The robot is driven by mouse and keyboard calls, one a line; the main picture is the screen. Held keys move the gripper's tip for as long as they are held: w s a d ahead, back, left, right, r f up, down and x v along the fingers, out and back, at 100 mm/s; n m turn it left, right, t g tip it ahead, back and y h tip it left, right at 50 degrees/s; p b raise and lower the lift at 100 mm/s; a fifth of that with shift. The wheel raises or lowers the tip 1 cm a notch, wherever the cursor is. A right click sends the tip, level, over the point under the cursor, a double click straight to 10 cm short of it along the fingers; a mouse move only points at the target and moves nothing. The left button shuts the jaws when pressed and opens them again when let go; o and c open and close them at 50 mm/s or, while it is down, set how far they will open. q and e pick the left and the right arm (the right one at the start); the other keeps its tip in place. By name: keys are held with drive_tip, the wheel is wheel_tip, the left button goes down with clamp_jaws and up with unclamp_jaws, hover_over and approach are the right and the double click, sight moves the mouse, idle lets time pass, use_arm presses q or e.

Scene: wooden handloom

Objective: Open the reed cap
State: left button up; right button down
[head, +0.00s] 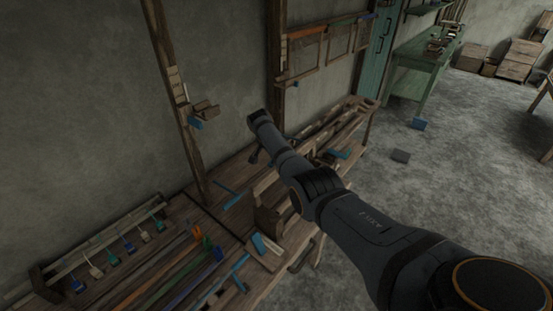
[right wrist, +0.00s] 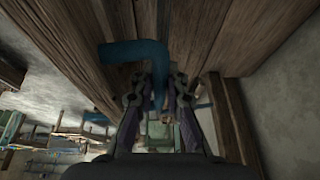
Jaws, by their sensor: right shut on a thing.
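In the right wrist view, my right gripper (right wrist: 157,92) has its two dark fingers either side of a blue bent bar (right wrist: 132,52) and is shut on it. The bar runs across a dark wooden surface (right wrist: 75,50), then bends down between the fingers. I cannot tell whether this bar belongs to the reed cap, and I cannot pick out the cap for certain. In the head view my right arm reaches from the lower right over the wooden bench, and its gripper is not clearly visible there. My left gripper is not in view.
The bench (head: 180,215) carries a rack of small brushes (head: 112,258), long coloured rods (head: 185,262) and blue-handled tools. Wooden posts (head: 172,95) rise along the wall. A green table (head: 425,55) stands at the back right.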

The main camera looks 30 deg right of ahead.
drive_tip(key=shift+w+r, duration=0.15)
drive_tip(key=shift+w, duration=0.05)
drive_tip(key=c, duration=1.6)
unclamp_jaws()
drive_tip(key=shift+o, duration=1.2)
drive_tip(key=v, duration=1.1)
drive_tip(key=shift+r, duration=0.35)
drive_tip(key=shift+a, duration=0.15)
